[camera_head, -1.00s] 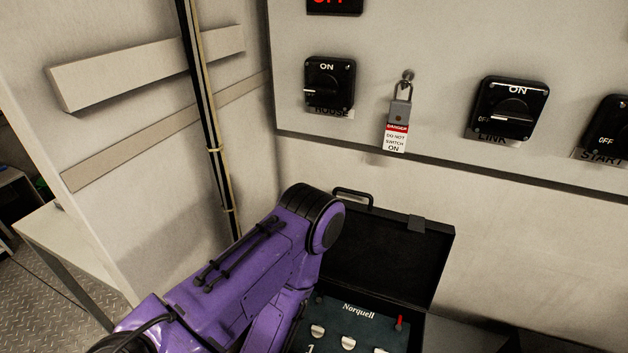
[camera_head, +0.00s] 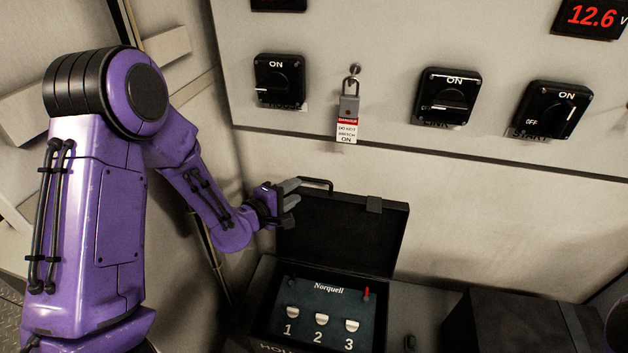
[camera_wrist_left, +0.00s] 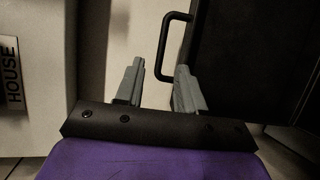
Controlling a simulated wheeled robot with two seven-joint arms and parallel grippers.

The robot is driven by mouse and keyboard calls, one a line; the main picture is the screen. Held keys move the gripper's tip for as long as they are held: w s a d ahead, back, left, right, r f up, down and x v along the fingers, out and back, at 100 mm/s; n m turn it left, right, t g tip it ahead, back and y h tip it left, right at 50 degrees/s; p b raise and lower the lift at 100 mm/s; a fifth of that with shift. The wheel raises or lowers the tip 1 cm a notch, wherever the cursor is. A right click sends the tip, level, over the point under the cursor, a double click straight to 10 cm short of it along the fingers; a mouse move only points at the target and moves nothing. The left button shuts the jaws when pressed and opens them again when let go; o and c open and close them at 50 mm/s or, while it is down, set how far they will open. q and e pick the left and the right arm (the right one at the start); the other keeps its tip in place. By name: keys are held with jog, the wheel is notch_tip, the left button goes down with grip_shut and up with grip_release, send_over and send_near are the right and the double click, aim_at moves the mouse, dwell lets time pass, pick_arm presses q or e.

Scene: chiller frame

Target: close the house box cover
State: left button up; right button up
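The house box (camera_head: 257,318) stands open below the switch panel. Its black cover (camera_head: 345,236) is raised at the back, with a handle (camera_head: 316,184) on its top edge. Inside the box is a dark panel marked Norquell with knobs numbered 1, 2 and 3. My left gripper (camera_head: 291,193) is at the cover's upper left corner, close to the handle. In the left wrist view the two fingers of my left gripper (camera_wrist_left: 158,82) are apart with nothing between them. The handle (camera_wrist_left: 168,45) is just ahead of them. My right gripper is not in view.
The wall panel holds black rotary switches, including one (camera_head: 279,81) above the box, and a padlock with a danger tag (camera_head: 347,130). A second dark box (camera_head: 520,315) stands at the right. Cables (camera_head: 205,250) run down the left wall.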

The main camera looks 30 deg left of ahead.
aim_at(314, 181)
pick_arm(q)
jog(key=x, duration=0.5)
jog(key=p+x, duration=0.1)
jog(key=x, duration=0.3)
jog(key=shift+w+f, duration=0.3)
jog(key=shift+w, duration=0.05)
jog(key=shift+d, duration=0.1)
grip_shut()
